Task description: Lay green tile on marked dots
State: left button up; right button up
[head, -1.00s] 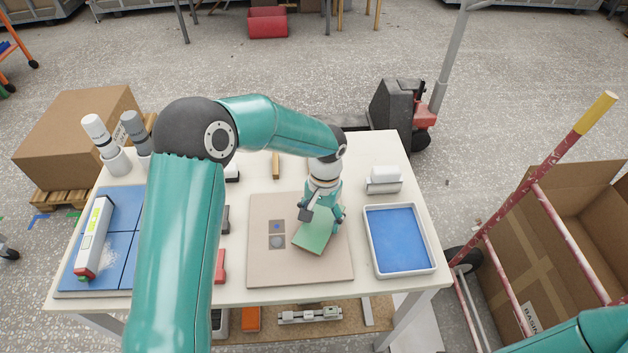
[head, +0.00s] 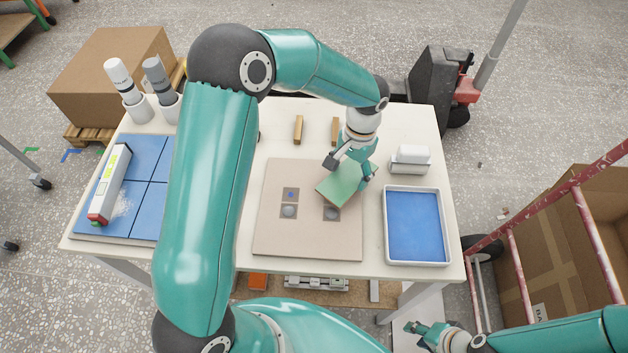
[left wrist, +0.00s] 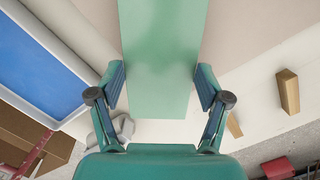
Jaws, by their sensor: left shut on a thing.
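The green tile (head: 341,184) is held by my left gripper (head: 350,168) over the upper right part of a beige board (head: 275,240). It looks tilted. In the left wrist view the tile (left wrist: 162,60) runs between the two fingers of my left gripper (left wrist: 160,92), which is shut on it. On the board are grey squares: one with a small blue dot (head: 291,194), one with a round grey dot below it (head: 289,211), and another with a grey dot (head: 331,213), partly hidden by the tile. My right gripper (head: 425,332) is at the lower right, off the table; its opening is unclear.
A white-rimmed blue tray (head: 387,225) stands right of the board, with a white block on a holder (head: 410,158) behind it. Two wooden pieces (head: 298,129) lie at the back. Blue tiles (head: 148,195) with a long white tool (head: 110,185) are at left.

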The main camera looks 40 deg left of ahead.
aim_at(310, 204)
pick_arm(q)
jog(key=s+a+r+m+b, duration=0.1)
jog(key=s+m, duration=0.2)
jog(key=s+a+r+m+b, duration=0.1)
jog(key=s+r+m, duration=0.1)
jog(key=s+m, duration=0.1)
jog(key=s+a+r+m+y+b, duration=0.1)
jog(key=s+m+b, duration=0.1)
jog(key=s+m, duration=0.1)
jog(key=shift+s+a+r+m+t, duration=0.2)
jog(key=shift+a+m+t, duration=0.15)
jog(key=shift+m, duration=0.25)
notch_tip(310, 204, down, 5)
jog(key=b, duration=0.4)
jog(key=shift+f+b, duration=0.35)
jog(key=shift+f, duration=0.3)
dwell(1.5)
jog(key=o, duration=1.3)
jog(key=shift+c, duration=0.2)
jog(key=shift+s, duration=0.1)
jog(key=shift+r+p, duration=2.4)
jog(key=shift+r, duration=0.65)
jog(key=shift+f, duration=0.1)
